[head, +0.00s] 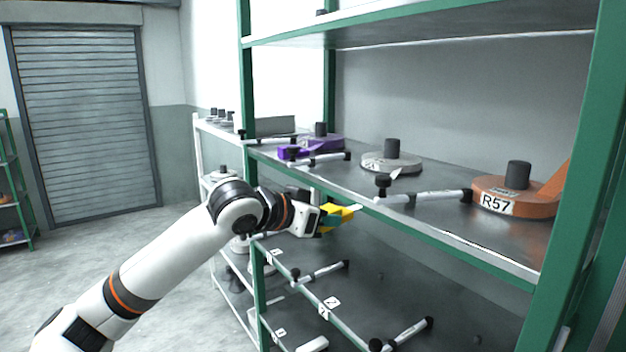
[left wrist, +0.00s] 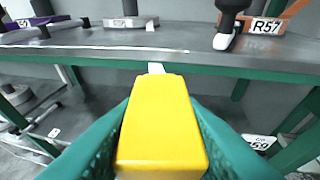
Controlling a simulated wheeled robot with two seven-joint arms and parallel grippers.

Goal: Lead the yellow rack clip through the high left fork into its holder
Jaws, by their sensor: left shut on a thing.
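The yellow rack clip (head: 338,214) is held in my left gripper (head: 328,220), just in front of the green front edge of the upper shelf. In the left wrist view the yellow clip (left wrist: 162,125) sits between the two teal fingers, with a pale tip pointing toward the shelf edge. White rods with black ends stick out along the shelf front: one at the left (head: 322,159) and one at the right (head: 425,197). The clip is apart from them, below and left of the right rod. I cannot tell which is the high left fork, nor make out the holder. My right gripper is out of view.
Purple (head: 312,147), grey (head: 391,162) and orange (head: 518,196) reels with black hubs lie on the upper shelf (head: 450,231). Lower rods (head: 320,271) stick out below. A green upright (head: 563,190) stands at right. The floor at left is clear.

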